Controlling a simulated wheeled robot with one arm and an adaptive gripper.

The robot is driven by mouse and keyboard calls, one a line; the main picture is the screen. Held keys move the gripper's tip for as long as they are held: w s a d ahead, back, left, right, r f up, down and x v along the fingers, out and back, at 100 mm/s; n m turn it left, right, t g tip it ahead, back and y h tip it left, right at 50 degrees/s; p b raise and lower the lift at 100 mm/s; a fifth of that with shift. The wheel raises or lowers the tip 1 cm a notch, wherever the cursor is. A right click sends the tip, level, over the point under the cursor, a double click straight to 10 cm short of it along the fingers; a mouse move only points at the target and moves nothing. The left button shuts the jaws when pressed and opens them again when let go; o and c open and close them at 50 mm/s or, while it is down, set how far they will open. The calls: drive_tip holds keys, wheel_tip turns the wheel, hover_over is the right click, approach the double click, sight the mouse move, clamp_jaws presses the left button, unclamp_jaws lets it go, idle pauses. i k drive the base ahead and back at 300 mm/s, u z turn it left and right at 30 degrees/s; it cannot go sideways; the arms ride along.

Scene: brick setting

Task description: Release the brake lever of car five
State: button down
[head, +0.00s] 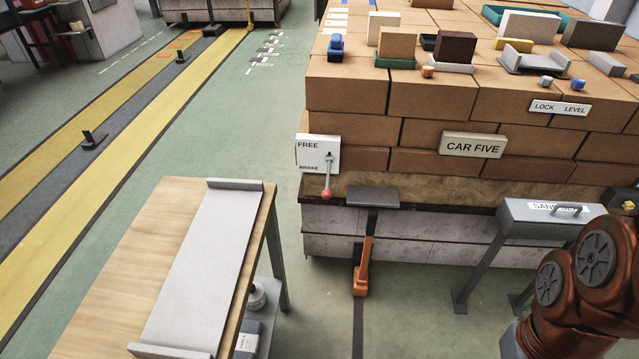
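Car five is a large stack of brown bricks on a dark-edged base, marked by a "CAR FIVE" sign (473,145) on its near face. The brake lever (328,178) is a short grey handle with a red knob at its end. It hangs downward below a white plate (318,153) at the car's left corner. The plate reads "FREE" at the top and "BRAKE" at the bottom, and the knob points to the lower part. Part of my reddish-brown arm shows at the lower right, well apart from the lever. My gripper is not in view.
A wooden table (125,240) with a grey tray stands at the front left. A grey box (545,217) on legs stands at the right. An orange part (363,265) hangs below a dark plate at the car's front. Green floor between table and car is clear.

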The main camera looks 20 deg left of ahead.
sight(326, 194)
drive_tip(key=u, duration=0.8)
drive_tip(key=i, duration=0.85)
drive_tip(key=u, duration=0.95)
